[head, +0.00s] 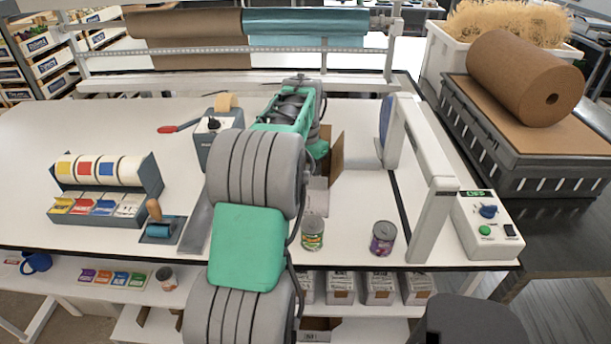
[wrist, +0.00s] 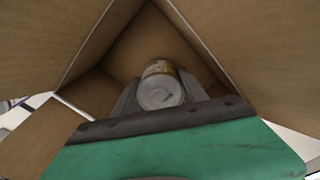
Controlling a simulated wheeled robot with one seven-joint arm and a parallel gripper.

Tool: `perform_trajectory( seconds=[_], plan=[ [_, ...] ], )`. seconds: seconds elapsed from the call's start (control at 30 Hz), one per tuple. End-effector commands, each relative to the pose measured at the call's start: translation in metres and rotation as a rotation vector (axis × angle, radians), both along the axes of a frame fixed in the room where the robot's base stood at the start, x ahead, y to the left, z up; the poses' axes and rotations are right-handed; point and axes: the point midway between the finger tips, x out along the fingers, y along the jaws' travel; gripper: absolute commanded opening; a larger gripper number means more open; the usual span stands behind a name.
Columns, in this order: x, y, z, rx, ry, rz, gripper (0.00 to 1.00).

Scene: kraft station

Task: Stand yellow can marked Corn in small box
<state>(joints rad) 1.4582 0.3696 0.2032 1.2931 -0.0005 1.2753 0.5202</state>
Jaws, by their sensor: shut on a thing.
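In the wrist view a can (wrist: 161,95) with a silver lid and a yellowish label sits between the two fingers of my gripper (wrist: 158,100), which is shut on it. The word on its label cannot be read. Brown cardboard walls of the small box (wrist: 245,45) surround the can and fingers, and the can is down between them. I cannot tell whether its base touches the box floor. In the head view the box (head: 337,158) shows only partly behind my arm; my gripper and the held can are hidden there.
A green-labelled can (head: 312,233) and a purple can (head: 382,239) stand near the table's front edge. A white frame (head: 430,190) rises right of the box. A tape dispenser (head: 213,130) and a label rack (head: 105,190) stand left. The back left table is mostly clear.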

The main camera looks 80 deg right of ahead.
Motion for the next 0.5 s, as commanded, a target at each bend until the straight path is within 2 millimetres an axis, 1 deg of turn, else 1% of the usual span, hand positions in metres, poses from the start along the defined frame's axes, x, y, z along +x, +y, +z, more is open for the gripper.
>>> perform_trajectory(
  seconds=[0.17,0.2,0.43,0.5],
  plan=[
    [0.0001,-0.0001,0.0006,-0.001,0.0,0.0,0.03],
    [0.0001,-0.0001,0.0006,-0.001,0.0,0.0,0.53],
    [0.0001,0.0,0.0005,0.0,0.0,0.0,0.72],
    [0.0,0.0,0.0004,0.0,0.0,0.0,0.75]
  ],
)
